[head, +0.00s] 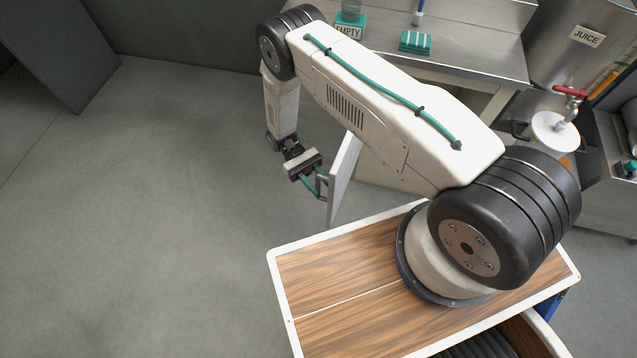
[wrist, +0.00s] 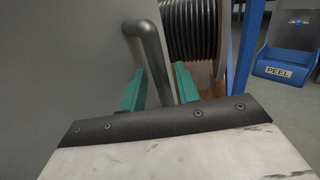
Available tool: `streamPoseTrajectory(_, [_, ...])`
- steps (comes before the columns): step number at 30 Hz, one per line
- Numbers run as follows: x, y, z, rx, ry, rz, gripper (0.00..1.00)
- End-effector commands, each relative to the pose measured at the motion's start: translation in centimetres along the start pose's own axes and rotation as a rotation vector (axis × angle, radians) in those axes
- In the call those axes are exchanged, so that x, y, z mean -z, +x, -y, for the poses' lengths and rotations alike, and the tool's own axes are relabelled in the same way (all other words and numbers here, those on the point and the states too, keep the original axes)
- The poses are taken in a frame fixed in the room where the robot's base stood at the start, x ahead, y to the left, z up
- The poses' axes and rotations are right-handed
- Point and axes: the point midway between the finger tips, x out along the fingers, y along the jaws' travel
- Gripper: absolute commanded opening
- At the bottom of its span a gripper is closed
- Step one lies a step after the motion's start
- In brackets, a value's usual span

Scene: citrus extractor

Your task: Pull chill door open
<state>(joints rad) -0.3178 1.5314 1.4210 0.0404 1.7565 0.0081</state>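The chill door (head: 344,178) is a pale panel below the steel counter. In the head view it stands out at an angle from the cabinet front, so it is open. Its grey bar handle (wrist: 150,50) is on the side facing my gripper, with the door's grey face (wrist: 65,60) at left in the wrist view. My gripper (head: 309,182) is at the handle. The inside of the chill cabinet is hidden behind the door and my arm.
A JUICE tank (head: 570,45) with a red tap stands at right. A blue PEEL bin (wrist: 285,65) is on the floor. Floor (head: 150,200) at left is clear.

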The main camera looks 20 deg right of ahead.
Motion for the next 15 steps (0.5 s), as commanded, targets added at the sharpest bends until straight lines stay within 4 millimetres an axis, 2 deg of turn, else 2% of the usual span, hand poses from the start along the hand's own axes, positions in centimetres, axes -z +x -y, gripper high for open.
streamPoseTrajectory(8, [0.1, -0.3, 0.1, 0.001, 0.000, 0.002, 0.32])
streamPoseTrajectory(15, [0.2, -4.0, -0.1, 0.003, 0.000, -0.001, 0.32])
